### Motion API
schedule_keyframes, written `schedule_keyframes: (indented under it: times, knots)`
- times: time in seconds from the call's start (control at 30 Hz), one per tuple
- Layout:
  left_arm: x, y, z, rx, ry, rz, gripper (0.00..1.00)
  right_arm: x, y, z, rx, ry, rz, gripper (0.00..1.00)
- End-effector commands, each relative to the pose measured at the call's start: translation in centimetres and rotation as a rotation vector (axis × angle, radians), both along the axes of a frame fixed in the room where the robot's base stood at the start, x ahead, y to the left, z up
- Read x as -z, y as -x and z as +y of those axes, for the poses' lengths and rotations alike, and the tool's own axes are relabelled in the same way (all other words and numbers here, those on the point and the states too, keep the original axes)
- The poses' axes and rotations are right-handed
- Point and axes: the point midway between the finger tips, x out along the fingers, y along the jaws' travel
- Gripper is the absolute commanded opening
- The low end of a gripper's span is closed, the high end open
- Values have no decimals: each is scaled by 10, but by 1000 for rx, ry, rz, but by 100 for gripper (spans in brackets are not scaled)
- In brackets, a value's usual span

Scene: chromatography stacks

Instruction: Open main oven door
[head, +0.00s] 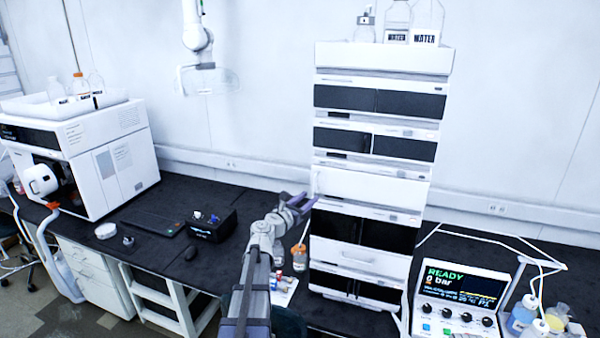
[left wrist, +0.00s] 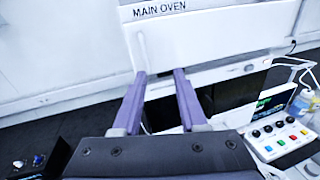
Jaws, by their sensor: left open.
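The main oven (head: 370,187) is the plain white module in the middle of the tall instrument stack, and its front looks flush with the stack. In the left wrist view its white door (left wrist: 215,38) carries the words MAIN OVEN and fills the top. A thin upright white handle-like strip shows at its left edge. My left gripper (head: 300,203) is at the left side of the stack, near the oven's lower left corner. Its purple fingers are apart and empty, pointing at the door's lower left part (left wrist: 160,72). I cannot tell whether they touch it. My right gripper is out of view.
Bottles labelled WATER (head: 396,22) stand on top of the stack. A control box (head: 460,300) reading READY is at the lower right. An orange-capped bottle (head: 299,258) stands below my gripper. A black box (head: 211,225) and a white instrument (head: 85,150) are to the left.

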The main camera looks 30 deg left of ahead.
Motion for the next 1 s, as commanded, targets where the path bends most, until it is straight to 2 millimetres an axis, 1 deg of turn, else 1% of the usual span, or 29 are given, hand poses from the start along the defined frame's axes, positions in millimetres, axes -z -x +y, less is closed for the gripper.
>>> schedule_keyframes:
  times: [0.03,0.1,0.23,0.37,0.47,0.57,0.83,0.9,1.0]
  knots:
    - [-7,2,10,-22,29,-9,42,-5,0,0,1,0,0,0]
    - [-9,3,17,-37,53,-18,42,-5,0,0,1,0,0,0]
    - [-9,4,19,-42,65,-21,42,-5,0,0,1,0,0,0]
    - [-9,0,19,-40,62,-20,42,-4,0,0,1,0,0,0]
    - [-9,-8,20,-40,61,-20,42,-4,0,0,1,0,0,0]
    - [-8,-21,20,-39,60,-20,42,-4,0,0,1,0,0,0]
    - [-8,-63,22,-38,59,-20,42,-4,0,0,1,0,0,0]
    - [-8,-70,22,-38,59,-20,42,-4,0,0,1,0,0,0]
    - [-8,-75,22,-38,59,-20,42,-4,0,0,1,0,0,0]
